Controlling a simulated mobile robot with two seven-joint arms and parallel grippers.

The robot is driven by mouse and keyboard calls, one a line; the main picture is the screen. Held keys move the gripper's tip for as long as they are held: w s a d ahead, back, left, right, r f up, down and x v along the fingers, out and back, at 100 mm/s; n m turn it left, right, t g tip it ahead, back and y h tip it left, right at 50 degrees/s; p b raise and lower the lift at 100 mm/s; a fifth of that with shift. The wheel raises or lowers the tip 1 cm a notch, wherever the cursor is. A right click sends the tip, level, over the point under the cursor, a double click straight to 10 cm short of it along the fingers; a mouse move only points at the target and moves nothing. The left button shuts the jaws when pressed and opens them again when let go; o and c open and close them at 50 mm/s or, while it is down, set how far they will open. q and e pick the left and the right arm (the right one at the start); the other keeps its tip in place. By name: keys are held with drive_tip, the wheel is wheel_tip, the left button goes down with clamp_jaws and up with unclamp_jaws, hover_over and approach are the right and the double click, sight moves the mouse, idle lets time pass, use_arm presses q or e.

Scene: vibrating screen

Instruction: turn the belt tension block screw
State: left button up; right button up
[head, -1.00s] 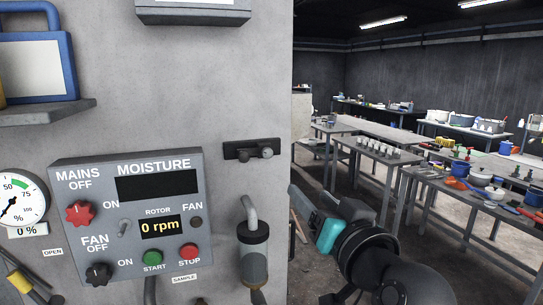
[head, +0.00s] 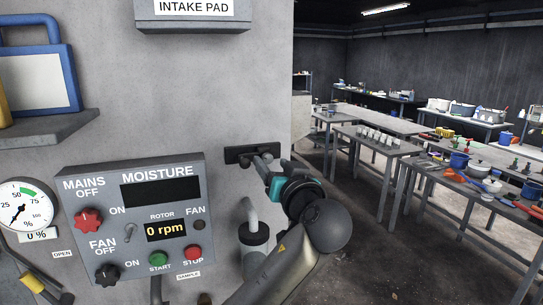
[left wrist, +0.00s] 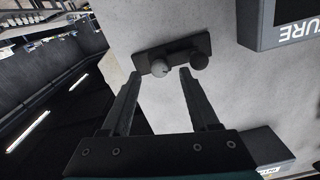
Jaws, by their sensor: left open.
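The belt tension block looks to be the dark bar (head: 238,154) on the grey wall, right of the control panel. In the left wrist view the block (left wrist: 180,46) carries a grey round screw head (left wrist: 157,68) and a darker knob (left wrist: 200,60). My left gripper (head: 262,163) is at the block and partly covers its front in the head view. In the left wrist view the left gripper (left wrist: 147,73) is open, its fingers on either side of the grey screw head. I cannot tell whether they touch it. My right gripper is not in view.
The control panel (head: 110,216) juts out left of the block. A grey pipe with a cylinder (head: 253,236) stands below it, close to my left arm. The intake pad box (head: 192,22) is above. Tables with tools (head: 375,145) stand at the right, behind open floor.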

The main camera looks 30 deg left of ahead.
use_arm(q)
drive_tip(key=shift+w+a, duration=0.5)
drive_tip(key=shift+a, duration=0.05)
drive_tip(key=shift+c, duration=0.3)
clamp_jaws()
